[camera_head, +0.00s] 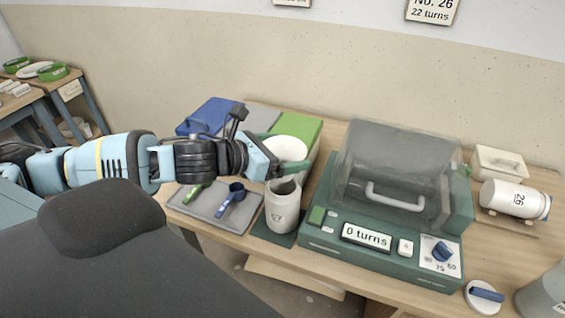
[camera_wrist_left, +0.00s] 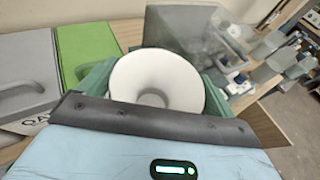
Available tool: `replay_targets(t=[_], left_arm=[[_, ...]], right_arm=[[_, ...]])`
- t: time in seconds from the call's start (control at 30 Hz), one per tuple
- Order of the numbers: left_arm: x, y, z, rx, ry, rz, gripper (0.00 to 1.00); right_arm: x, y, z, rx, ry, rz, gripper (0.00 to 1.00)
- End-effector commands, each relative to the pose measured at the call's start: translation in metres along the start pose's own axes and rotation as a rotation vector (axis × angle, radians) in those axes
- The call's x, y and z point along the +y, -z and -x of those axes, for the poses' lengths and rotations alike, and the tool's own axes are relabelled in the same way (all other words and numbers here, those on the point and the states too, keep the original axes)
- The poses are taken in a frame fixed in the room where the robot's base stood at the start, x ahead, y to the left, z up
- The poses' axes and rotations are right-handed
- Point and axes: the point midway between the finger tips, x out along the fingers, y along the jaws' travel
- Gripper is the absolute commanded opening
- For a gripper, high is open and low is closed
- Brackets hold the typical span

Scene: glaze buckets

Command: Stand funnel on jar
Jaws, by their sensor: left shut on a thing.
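The white funnel (camera_head: 287,148) is held by my left gripper (camera_head: 290,168), with its wide mouth facing up. In the left wrist view the funnel (camera_wrist_left: 158,78) sits between the green fingers, its wide cone open to the camera. My left gripper is shut on it. The pale jar (camera_head: 283,210) stands upright and open on a dark green mat (camera_head: 262,231). The funnel is above and slightly behind the jar's mouth in the head view, apart from it as far as I can see. The funnel's spout is hidden. My right gripper is out of view.
A green machine (camera_head: 330,262) with a clear cover (camera_head: 395,165) stands right of the jar. A grey tray (camera_head: 212,210) with green and blue scoops lies to the left. Blue and green bins (camera_head: 300,135) stand behind. A white jar (camera_head: 510,198) lies at the far right.

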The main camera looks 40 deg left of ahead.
Motion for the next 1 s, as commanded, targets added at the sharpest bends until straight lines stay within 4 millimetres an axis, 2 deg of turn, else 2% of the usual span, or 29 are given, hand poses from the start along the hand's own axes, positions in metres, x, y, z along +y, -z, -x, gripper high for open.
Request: replay_targets(t=[0.13,0.4,0.87,0.9,0.97,1.0], left_arm=[[0.000,0.003,-0.001,0.001,0.001,0.001,0.68],[0.000,0.031,-0.011,0.001,0.001,0.001,0.68],[0.000,0.037,-0.014,0.001,0.001,-0.001,0.68],[0.000,0.038,-0.014,0.001,0.001,-0.001,0.92],[0.000,0.037,-0.014,0.001,0.001,-0.001,1.00],[0.000,0.037,-0.014,0.001,0.001,-0.001,1.00]], right_arm=[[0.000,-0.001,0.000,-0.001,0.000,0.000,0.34],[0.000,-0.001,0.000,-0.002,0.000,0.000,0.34],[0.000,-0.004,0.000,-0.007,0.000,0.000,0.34],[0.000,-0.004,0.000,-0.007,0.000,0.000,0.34],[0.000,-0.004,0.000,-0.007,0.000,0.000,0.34],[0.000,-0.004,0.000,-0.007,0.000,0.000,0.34]])
